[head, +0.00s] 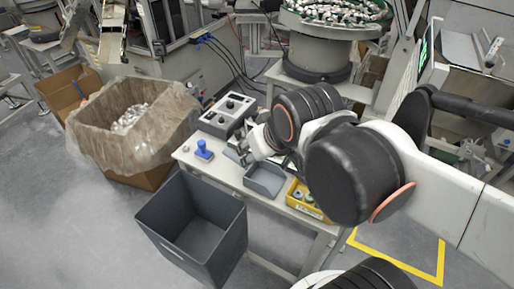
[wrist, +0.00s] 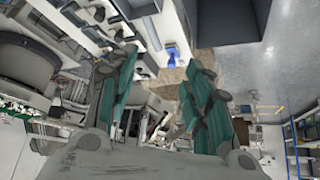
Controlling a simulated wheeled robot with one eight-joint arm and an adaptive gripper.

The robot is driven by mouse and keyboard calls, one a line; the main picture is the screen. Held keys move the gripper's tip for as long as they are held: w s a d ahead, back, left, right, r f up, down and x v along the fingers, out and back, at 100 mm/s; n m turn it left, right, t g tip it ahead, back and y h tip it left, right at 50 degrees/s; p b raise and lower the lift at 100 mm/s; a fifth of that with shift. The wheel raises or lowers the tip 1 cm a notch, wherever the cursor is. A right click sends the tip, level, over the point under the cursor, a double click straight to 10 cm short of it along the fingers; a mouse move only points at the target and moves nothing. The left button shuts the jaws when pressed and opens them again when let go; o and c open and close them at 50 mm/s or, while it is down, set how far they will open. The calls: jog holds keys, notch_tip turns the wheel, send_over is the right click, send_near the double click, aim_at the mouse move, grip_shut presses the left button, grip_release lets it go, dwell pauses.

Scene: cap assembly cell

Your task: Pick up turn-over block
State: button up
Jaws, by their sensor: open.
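A small blue block with an upright knob (head: 203,150), which looks like the turn-over block, stands on the left end of the light worktable (head: 228,172) in the head view. It also shows in the wrist view (wrist: 172,55), beyond and between the fingertips. My gripper (head: 248,148) is over the table, to the right of the blue block and apart from it. In the wrist view my gripper (wrist: 161,62) has its two green-faced fingers spread with nothing between them. My arm hides part of the table's right side.
A grey tray (head: 262,188) and a yellow box (head: 306,208) with small round parts sit on the table. A control box (head: 228,112) stands behind. A dark bin (head: 178,235) stands in front, and a lined carton (head: 120,150) is at left.

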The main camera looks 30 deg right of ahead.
jog(key=w+d+g+h+p, duration=0.1)
jog(key=w+d+p, duration=0.2)
jog(key=w+d, duration=0.5)
jog(key=w+d+f, duration=0.1)
jog(key=w+f, duration=0.3)
jog(key=f, duration=0.1)
jog(key=w+d+f+m+g+b, duration=0.1)
jog(key=w+f, duration=0.4)
jog(key=f, duration=0.1)
jog(key=w+d+f+m, duration=0.1)
jog(key=w+f, duration=0.4)
jog(key=f, duration=0.1)
jog(key=shift+d+g+b, duration=0.1)
jog(key=shift+g+b, duration=0.2)
jog(key=shift+b, duration=0.05)
jog(key=shift+s+b+x, duration=0.15)
jog(key=shift+b+x, duration=0.5)
jog(key=shift+x, duration=0.7)
jog(key=shift+s+b+x, duration=0.1)
jog(key=shift+b+x, duration=0.5)
jog(key=shift+x, duration=0.75)
jog(key=shift+c, duration=0.6)
grip_shut()
